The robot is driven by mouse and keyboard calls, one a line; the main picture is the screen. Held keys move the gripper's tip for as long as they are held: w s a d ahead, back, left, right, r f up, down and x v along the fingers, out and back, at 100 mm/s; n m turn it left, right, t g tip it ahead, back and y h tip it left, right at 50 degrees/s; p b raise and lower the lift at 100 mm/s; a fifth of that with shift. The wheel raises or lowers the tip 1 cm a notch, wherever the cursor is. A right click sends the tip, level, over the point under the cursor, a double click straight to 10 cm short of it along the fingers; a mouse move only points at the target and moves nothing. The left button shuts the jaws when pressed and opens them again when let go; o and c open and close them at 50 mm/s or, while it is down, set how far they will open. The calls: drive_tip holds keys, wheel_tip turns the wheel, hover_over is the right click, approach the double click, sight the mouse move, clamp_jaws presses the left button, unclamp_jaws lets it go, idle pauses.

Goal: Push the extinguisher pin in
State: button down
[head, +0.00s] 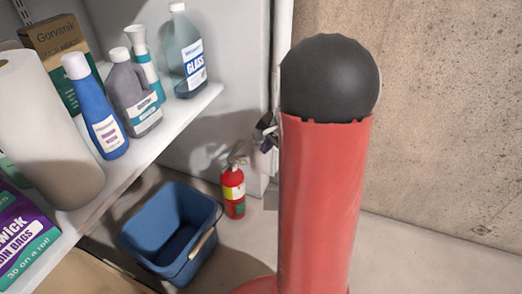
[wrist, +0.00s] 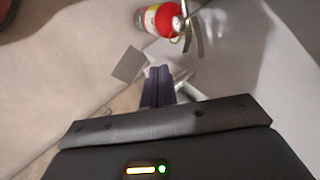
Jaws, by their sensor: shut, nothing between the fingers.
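The red fire extinguisher (head: 233,192) stands upright on the floor by the pale cabinet side in the head view. Its label is yellow and green, and its valve and lever are on top. It also shows at the top edge of the wrist view (wrist: 162,20), partly cut off, with its metal lever pointing down in the picture. The pin is too small to make out. My gripper (wrist: 158,72) is shut and empty, apart from the extinguisher and below it in the wrist picture. A dark part of my arm end shows in the head view, mostly hidden.
A blue bucket (head: 172,232) stands on the floor left of the extinguisher. A shelf (head: 150,150) with bottles and a paper roll (head: 40,130) overhangs at the left. A concrete wall (head: 440,110) is at the right. A small grey plate (wrist: 130,65) lies near my fingers.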

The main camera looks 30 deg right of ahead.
drive_tip(key=w+b+x, duration=0.1)
drive_tip(key=b+x, duration=0.1)
drive_tip(key=x, duration=0.9)
drive_tip(key=shift+w+a, duration=0.2)
drive_tip(key=shift+a, duration=0.2)
drive_tip(key=shift+r, duration=0.15)
